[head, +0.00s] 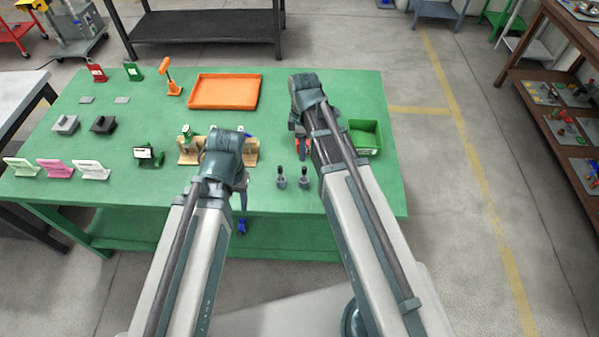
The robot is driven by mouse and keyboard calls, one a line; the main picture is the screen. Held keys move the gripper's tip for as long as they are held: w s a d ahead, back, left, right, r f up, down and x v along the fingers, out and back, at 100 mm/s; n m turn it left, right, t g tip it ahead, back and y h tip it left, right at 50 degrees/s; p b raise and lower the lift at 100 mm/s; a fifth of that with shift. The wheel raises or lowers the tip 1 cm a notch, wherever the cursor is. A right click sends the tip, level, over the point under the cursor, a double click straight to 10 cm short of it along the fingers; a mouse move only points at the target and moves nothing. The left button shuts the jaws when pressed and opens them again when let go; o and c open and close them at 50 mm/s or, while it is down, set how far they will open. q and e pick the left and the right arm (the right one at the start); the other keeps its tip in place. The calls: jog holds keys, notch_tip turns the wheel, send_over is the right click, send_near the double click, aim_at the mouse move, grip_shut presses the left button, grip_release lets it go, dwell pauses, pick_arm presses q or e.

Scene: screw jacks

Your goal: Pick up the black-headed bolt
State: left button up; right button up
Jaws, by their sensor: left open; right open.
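I cannot pick out the black-headed bolt for certain. Two small grey screw jacks with dark tops, one on the left (281,178) and one on the right (305,178), stand upright near the table's front edge. A wooden stand (188,158) with a green-topped piece (187,132) shows left of my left wrist. More wood (251,152) with a blue bit shows right of it; the part between is hidden. My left gripper (242,198) hangs at the front edge, left of the jacks, open and empty. My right gripper (300,128) is open, behind the jacks, mostly hidden by its arm.
The green table (340,90) holds an orange tray (225,92), a green bin (364,138) at right, an orange-handled tool (169,78), grey and black blocks (103,125), and white and pink stands (60,169) at left. A red item (304,152) shows beside my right arm. The front right corner is clear.

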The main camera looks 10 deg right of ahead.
aim_at(304, 168)
notch_tip(304, 168, down, 9)
jog(key=b, duration=0.8)
jog(key=shift+r, duration=0.2)
jog(key=f+b, duration=0.1)
jog(key=b, duration=0.1)
jog(key=f+b, duration=0.1)
jog(key=f, duration=0.1)
jog(key=f+b, duration=0.2)
jog(key=shift+d+f+b, duration=0.15)
jog(key=shift+d+b, duration=0.15)
jog(key=shift+b, duration=0.05)
jog(key=shift+c, duration=0.2)
grip_shut()
